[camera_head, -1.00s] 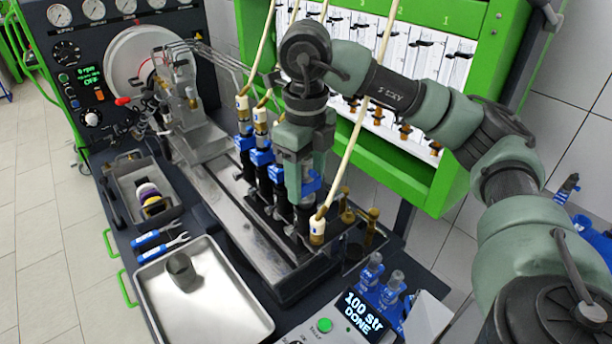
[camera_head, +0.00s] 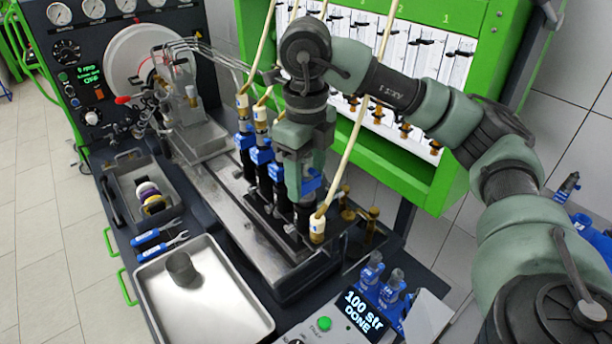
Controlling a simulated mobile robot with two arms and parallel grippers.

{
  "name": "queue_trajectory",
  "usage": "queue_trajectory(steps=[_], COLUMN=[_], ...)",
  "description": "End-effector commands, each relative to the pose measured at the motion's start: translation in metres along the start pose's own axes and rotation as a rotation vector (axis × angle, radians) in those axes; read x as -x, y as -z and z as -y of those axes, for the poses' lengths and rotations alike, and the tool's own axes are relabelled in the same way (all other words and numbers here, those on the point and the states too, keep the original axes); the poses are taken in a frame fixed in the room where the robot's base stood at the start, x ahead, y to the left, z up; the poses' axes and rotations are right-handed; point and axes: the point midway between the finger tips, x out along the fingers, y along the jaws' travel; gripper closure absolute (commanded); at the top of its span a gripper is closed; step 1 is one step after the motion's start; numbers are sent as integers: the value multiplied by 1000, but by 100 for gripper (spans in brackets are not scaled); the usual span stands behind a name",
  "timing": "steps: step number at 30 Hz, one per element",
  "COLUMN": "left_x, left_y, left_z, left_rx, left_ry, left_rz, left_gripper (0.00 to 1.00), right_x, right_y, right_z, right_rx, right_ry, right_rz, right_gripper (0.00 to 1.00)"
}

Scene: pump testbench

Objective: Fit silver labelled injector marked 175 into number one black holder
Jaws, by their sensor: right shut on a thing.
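My right gripper (camera_head: 304,186) reaches down from above at the near end of a row of black holders (camera_head: 247,166) on the bench. It is shut on an injector with a blue body (camera_head: 312,183), partly hidden between the fingers. The injector is upright, above or in the nearest black holder (camera_head: 302,216); I cannot tell how deep it sits. Its label and the holder numbers are not readable. Other blue-bodied injectors (camera_head: 261,156) stand in the holders farther along the row, with cream hose ends above some of them. My left gripper is not in view.
A cream hose end (camera_head: 317,229) stands close to the gripper. Several blue injectors (camera_head: 371,268) stand near the display (camera_head: 364,309) reading "100 str DONE". A metal tray (camera_head: 230,310) holds a grey cup (camera_head: 182,269). A green cabinet (camera_head: 400,180) stands behind the arm.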

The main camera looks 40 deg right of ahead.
Motion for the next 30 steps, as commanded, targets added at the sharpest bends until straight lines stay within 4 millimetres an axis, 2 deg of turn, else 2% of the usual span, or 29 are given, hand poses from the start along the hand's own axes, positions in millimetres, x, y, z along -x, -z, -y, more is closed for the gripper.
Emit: queue_trajectory(steps=[17,30], left_x=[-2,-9], left_y=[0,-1], left_z=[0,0], left_rx=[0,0], left_ry=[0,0], left_rz=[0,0], left_gripper=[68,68], right_x=[0,-8], right_y=[0,0], right_z=[0,0], right_rx=[0,0], right_ry=[0,0], right_rz=[1,2], right_gripper=[100,100])
